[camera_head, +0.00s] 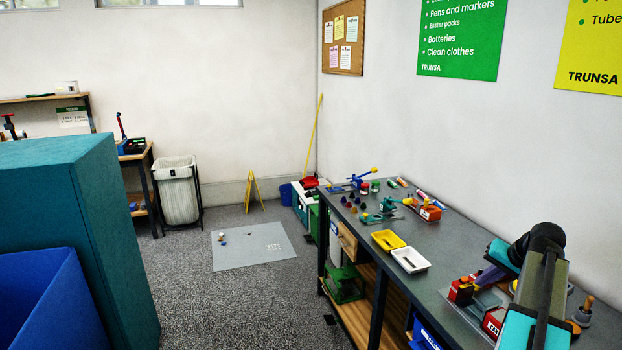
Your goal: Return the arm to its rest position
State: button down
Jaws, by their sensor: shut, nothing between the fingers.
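My arm (545,285) shows at the lower right, with teal caps, a black joint and a grey-olive link. It rises from the bottom edge in front of the long dark grey workbench (455,240) and covers part of the bench's near end. I cannot make out my gripper or its fingertips; they are hidden or outside the view.
The bench holds a yellow tray (388,240), a white tray (410,260) and several small tools. Red-and-white items lie close to my arm. A teal cabinet (75,230) and a blue bin (40,300) stand at left. The floor between has a grey mat (252,252).

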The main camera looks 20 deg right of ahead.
jog(key=shift+n+g+y, duration=0.6)
jog(key=shift+y, duration=0.3)
jog(key=w+a+f, duration=0.2)
jog(key=a, duration=0.1)
jog(key=w+a+f, duration=0.1)
jog(key=a+f, duration=0.2)
jog(key=w+a+f, duration=0.2)
jog(key=a+f, duration=0.1)
jog(key=shift+w+f, duration=0.2)
jog(key=shift+w, duration=0.1)
jog(key=s+a+f+n+g+y, duration=0.15)
jog(key=a+f+n+g, duration=0.3)
jog(key=a+f, duration=2.25)
jog(key=s+a+f+n+g, duration=0.1)
jog(key=s+a+f+g, duration=0.1)
jog(key=s+a+f, duration=0.5)
jog(key=s+a+f+n+g, duration=0.1)
jog(key=s+a+f+g, duration=0.25)
jog(key=s+a, duration=0.45)
jog(key=s+a+f+n+g+h, duration=0.1)
jog(key=s+f, duration=0.5)
jog(key=s, duration=0.8)
jog(key=shift+a+f+n+h, duration=0.3)
jog(key=shift+n+h, duration=0.25)
jog(key=shift+h, duration=0.7)
